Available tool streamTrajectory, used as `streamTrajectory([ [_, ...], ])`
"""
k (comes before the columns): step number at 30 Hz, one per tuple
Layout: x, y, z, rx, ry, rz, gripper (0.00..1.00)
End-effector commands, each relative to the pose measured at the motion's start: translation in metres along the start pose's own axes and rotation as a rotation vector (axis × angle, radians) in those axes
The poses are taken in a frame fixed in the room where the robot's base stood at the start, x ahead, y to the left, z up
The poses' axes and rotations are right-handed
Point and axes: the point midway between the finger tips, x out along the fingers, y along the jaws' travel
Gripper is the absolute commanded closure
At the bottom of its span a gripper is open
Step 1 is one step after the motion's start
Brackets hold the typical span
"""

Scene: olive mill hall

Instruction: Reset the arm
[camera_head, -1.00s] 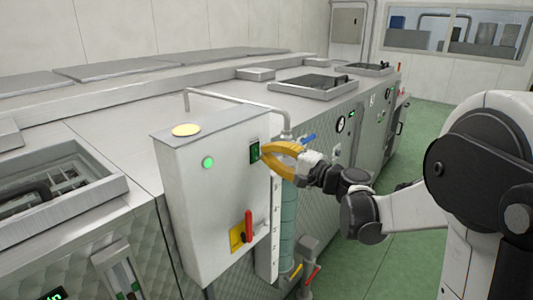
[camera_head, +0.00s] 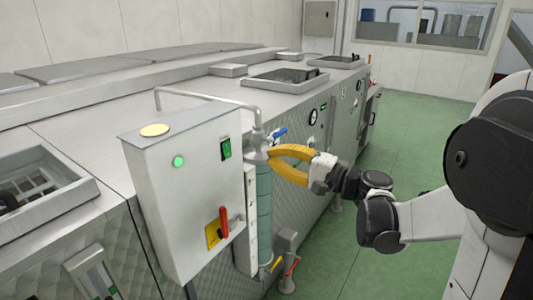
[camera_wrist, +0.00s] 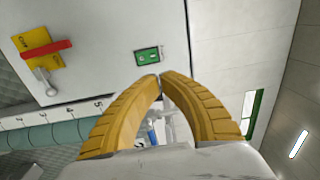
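My gripper (camera_head: 270,154) has two curved yellow fingers and is beside the right edge of a grey control cabinet (camera_head: 180,200). In the wrist view the fingertips of my gripper (camera_wrist: 160,77) come together, with nothing held between them. A green switch (camera_head: 226,149) on the cabinet front lies left of the fingertips, apart from them. The switch also shows in the wrist view (camera_wrist: 148,57), just beyond the tips.
A red lever (camera_head: 223,221) on a yellow plate and a lit green lamp (camera_head: 179,161) are on the cabinet. A blue-handled valve (camera_head: 279,132), pipe (camera_head: 210,96) and teal column (camera_head: 264,200) are close to my gripper. Green floor (camera_head: 420,130) is clear at right.

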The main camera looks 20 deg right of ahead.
Motion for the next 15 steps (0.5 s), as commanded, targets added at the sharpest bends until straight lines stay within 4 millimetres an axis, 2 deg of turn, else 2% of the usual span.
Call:
streamTrajectory([
  [5,0.001,0.003,0.003,-0.004,-0.003,0.01,1.0],
  [8,0.006,0.018,0.022,-0.035,-0.022,0.078,1.0],
  [11,0.008,0.054,0.06,-0.114,-0.061,0.228,1.0],
  [12,0.005,0.073,0.079,-0.16,-0.081,0.305,1.0],
  [15,-0.013,0.123,0.124,-0.308,-0.135,0.511,1.0],
])
